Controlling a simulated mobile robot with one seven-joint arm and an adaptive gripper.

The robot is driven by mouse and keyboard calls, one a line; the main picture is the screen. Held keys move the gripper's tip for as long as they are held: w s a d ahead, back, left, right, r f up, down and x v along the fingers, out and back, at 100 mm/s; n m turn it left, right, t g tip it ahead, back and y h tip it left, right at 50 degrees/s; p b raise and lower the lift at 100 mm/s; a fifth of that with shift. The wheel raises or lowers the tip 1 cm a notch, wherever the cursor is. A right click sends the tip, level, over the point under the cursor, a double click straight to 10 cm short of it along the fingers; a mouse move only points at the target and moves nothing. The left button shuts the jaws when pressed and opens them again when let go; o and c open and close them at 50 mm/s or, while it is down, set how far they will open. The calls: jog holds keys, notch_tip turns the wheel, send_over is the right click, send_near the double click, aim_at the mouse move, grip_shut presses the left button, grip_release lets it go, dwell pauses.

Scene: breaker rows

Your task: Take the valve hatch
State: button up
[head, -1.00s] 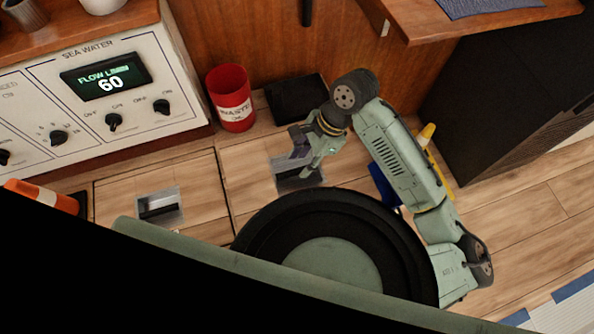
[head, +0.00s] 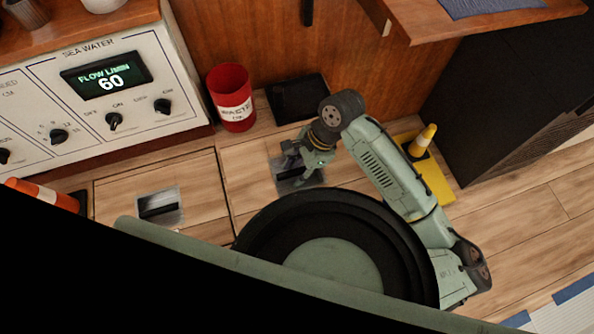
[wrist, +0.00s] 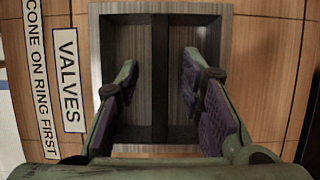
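The valve hatch (head: 246,180) is a wooden floor panel with a recessed metal pull. In the wrist view a white label reading VALVES (wrist: 69,80) lies on the wood left of the pull. A dark bar (wrist: 160,80) runs across the middle of the square recess. My gripper (wrist: 160,68) is open, with one purple-padded finger on each side of the bar and gaps between. Whether the fingertips are below the bar's top, I cannot tell. In the head view my gripper (head: 293,165) is low over the pull and partly hides it.
Another hatch with a similar pull (head: 160,206) lies to the left. A red waste bin (head: 232,98) and a black tray (head: 297,98) stand behind. A label reads CONE ON RING FIRST (wrist: 38,80).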

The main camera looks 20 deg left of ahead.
jog(key=shift+c, duration=0.2)
grip_shut()
dwell(0.8)
